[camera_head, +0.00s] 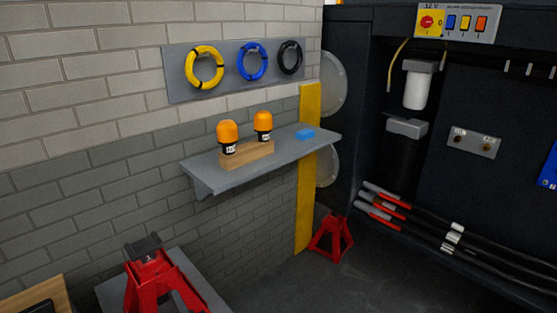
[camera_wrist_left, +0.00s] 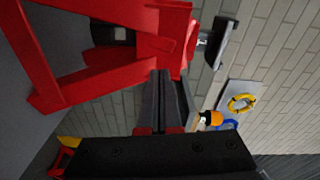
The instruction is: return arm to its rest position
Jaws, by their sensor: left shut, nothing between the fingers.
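My left gripper (camera_wrist_left: 163,76) shows in the left wrist view, its dark fingers together with nothing between them. It is close to a red jack stand (camera_wrist_left: 168,24), whose frame fills much of the upper left of that view. I cannot tell whether the fingers touch it. In the head view a red jack stand (camera_head: 152,276) with a dark saddle stands on a grey surface (camera_head: 197,281) at the lower left. I cannot make out the left gripper clearly there. My right gripper is in neither view.
A grey wall shelf (camera_head: 226,174) holds two orange-capped items (camera_head: 228,137) in a wooden block and a blue item (camera_head: 305,134). Coloured coils (camera_head: 205,68) hang above. A second red jack stand (camera_head: 331,238) stands on the floor by a yellow post (camera_head: 308,170). Red-tipped cables (camera_head: 410,215) lie right.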

